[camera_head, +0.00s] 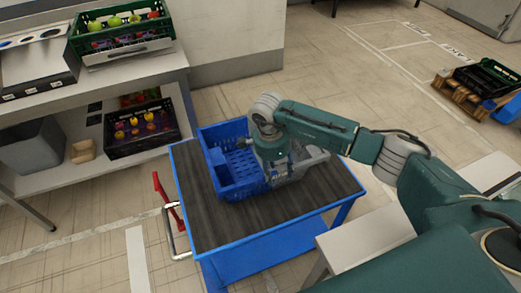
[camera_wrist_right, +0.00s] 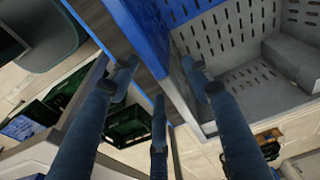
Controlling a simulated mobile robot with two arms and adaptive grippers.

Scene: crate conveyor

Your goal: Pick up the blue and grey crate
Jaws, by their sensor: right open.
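The blue and grey crate (camera_head: 218,172) sits upright on a dark-topped blue cart (camera_head: 300,207). Its left part is blue and its right part is grey. My right gripper (camera_head: 277,172) is over the crate's near middle and hides part of it. In the right wrist view the crate (camera_wrist_right: 245,72) fills the upper right, with slotted grey inner surfaces. My right gripper (camera_wrist_right: 160,82) is open there, its fingers spread near the crate's blue wall. Contact cannot be told. My left gripper is not in view.
A shelf (camera_head: 110,75) at the left holds a green crate (camera_head: 125,48) of fruit and a black crate (camera_head: 145,143) below. A red handle (camera_head: 165,197) is at the cart's left. A pallet with crates (camera_head: 480,85) stands far right. Open floor lies behind the cart.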

